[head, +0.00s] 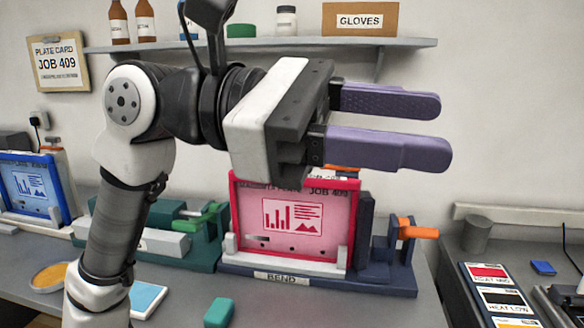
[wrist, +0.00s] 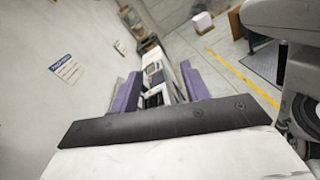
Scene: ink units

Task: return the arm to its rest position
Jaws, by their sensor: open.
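My gripper (head: 392,125) is raised in front of the wall in the head view, above the bench and in front of the shelf. Its two purple fingers point right and stand apart with nothing between them. In the wrist view my gripper (wrist: 160,85) also shows its two fingers spread, with the bench far off between them. My arm rises from the lower left of the head view and bends at the elbow toward the right.
A pink plate in a frame (head: 292,218) stands on the bend unit below my gripper. A blue-framed plate (head: 28,190) is at left. A shelf (head: 270,43) holds bottles and a gloves box (head: 360,20). A teal block (head: 219,312) lies on the bench. Colour cards (head: 500,298) lie at right.

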